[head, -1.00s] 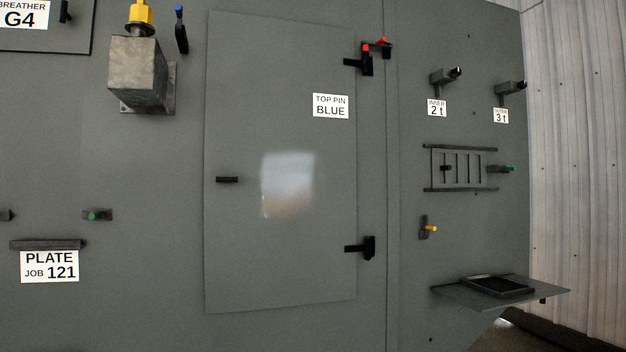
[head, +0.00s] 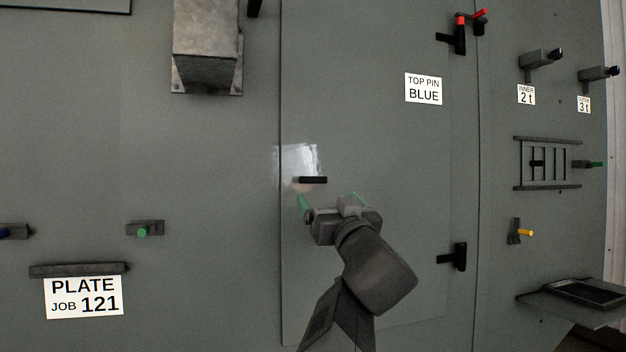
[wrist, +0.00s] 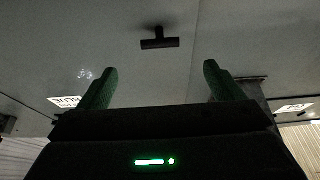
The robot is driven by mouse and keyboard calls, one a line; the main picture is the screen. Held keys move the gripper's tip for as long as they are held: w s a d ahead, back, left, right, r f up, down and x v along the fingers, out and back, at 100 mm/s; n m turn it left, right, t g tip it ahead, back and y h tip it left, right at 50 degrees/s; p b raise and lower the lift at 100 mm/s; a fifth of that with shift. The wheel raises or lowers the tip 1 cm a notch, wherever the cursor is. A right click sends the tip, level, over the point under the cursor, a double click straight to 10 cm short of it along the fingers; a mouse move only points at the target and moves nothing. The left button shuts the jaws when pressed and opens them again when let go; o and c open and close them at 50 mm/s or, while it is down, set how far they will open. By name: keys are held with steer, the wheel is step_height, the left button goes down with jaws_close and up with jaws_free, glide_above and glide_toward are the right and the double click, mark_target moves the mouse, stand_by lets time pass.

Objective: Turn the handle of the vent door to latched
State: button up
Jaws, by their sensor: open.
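The door (head: 380,140) is a tall grey panel with a "TOP PIN BLUE" label. Its handle (head: 313,180) is a short black bar near the left edge, lying horizontal in the head view. The handle also shows in the wrist view (wrist: 160,43) as a dark bar on a stem, out beyond the fingertips. My gripper (head: 330,200) is open, with green fingers set apart, just below and right of the handle in the head view. In the wrist view the gap between the fingers (wrist: 160,72) is empty, and the handle is apart from them.
Black hinges (head: 456,256) sit on the door's right side, the upper one by a red pin (head: 461,19). A grey box (head: 206,50) juts out at upper left. A ledge (head: 78,269) and a green-tipped peg (head: 144,230) are at left. A shelf (head: 570,300) sticks out at lower right.

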mark_target(314, 182)
steer(key=p+x, duration=0.1)
steer(key=x, duration=1)
steer(key=c, duration=0.9)
